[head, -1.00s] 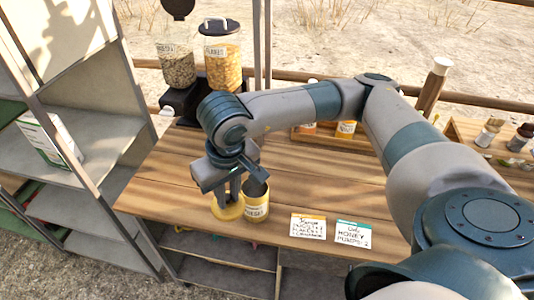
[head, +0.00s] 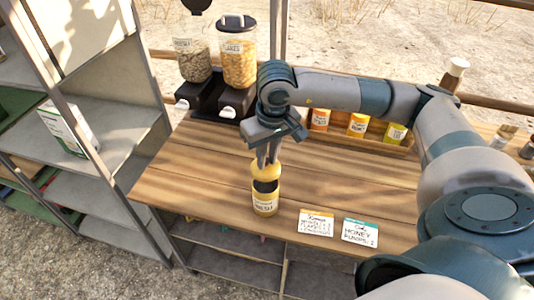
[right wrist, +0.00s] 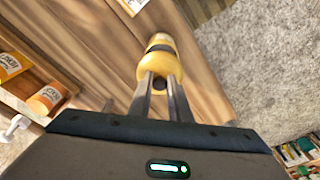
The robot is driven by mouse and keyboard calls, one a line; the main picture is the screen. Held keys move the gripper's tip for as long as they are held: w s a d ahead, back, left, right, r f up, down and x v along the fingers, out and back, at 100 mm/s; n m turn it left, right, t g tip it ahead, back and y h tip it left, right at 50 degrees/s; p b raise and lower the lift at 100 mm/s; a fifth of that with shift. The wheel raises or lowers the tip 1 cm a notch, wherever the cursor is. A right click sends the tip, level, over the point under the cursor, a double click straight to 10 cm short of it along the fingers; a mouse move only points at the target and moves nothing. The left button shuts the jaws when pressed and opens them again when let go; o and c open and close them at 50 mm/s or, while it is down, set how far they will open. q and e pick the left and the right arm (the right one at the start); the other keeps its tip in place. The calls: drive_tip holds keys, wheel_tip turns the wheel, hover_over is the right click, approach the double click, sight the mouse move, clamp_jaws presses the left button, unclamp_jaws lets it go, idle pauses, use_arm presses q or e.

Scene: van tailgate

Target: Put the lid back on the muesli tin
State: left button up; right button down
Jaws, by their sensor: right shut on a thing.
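The muesli tin (head: 265,203), yellow with a white label, stands upright and open near the table's front edge. Its dark opening shows in the head view. My right gripper (head: 267,160) is shut on the yellow lid (head: 266,170) and holds it above and just behind the tin, apart from the rim as far as the head view shows. In the right wrist view, the lid (right wrist: 158,66) is between the fingertips (right wrist: 160,82) and covers part of the tin (right wrist: 161,42). My left gripper is not in view.
Two cards (head: 316,222) (head: 360,232) lie right of the tin. Two dispensers (head: 237,60) (head: 193,62) stand at the back left. Several jars (head: 357,125) stand in a wooden tray at the back. The table's middle is clear.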

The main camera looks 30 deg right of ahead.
sight(267, 168)
drive_tip(key=shift+a, duration=0.1)
drive_tip(key=shift+f, duration=0.2)
drive_tip(key=shift+f+b, duration=0.3)
drive_tip(key=shift+f, duration=1.4)
drive_tip(key=shift+f+b, duration=0.3)
drive_tip(key=shift+f, duration=0.15)
drive_tip(key=shift+f+b, duration=0.85)
drive_tip(key=shift+b, duration=0.3)
drive_tip(key=shift+b, duration=1.15)
drive_tip(key=shift+f+b, duration=0.2)
drive_tip(key=shift+b, duration=1.05)
idle(1.2)
idle(0.5)
